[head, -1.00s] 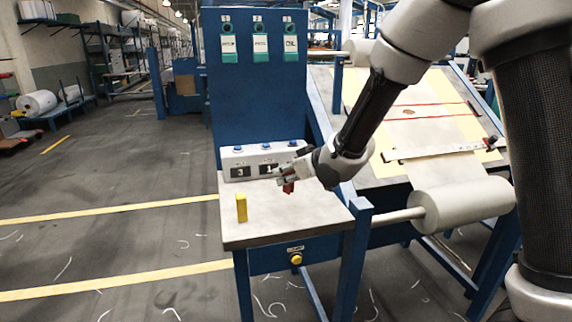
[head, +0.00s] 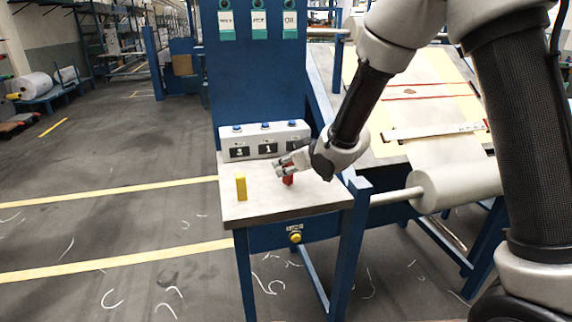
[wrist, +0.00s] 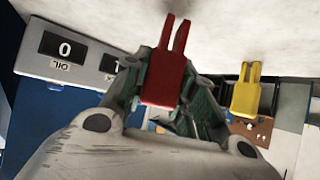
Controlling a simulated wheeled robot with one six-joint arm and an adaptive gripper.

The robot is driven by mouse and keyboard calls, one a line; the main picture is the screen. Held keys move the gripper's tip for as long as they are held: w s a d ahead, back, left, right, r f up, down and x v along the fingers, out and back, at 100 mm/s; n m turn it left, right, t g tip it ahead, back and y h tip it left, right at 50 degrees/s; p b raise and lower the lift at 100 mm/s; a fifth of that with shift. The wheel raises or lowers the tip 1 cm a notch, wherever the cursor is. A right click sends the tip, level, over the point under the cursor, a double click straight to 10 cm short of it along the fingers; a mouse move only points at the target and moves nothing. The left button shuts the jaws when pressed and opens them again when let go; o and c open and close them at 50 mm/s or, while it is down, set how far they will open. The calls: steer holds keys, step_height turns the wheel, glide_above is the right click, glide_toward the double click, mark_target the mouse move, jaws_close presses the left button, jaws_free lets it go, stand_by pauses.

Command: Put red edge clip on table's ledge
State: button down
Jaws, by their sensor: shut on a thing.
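My gripper (head: 284,168) is shut on the red edge clip (head: 288,180) over the middle of the small table's light top (head: 255,207). In the wrist view the red clip (wrist: 168,72) sits between my fingers, its two prongs pointing away from my gripper. The clip's lower end is at or just above the tabletop; I cannot tell whether it touches. A yellow edge clip (head: 241,186) stands upright near the left edge of the table and also shows in the wrist view (wrist: 246,92).
A grey counter box (head: 264,140) with displays and blue buttons stands at the table's back. A blue panel rises behind it. A large white roll (head: 455,186) and a sloped work surface lie to the right. The tabletop's front is clear.

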steer(key=shift+f, duration=0.45)
steer(key=c, duration=1.1)
jaws_free()
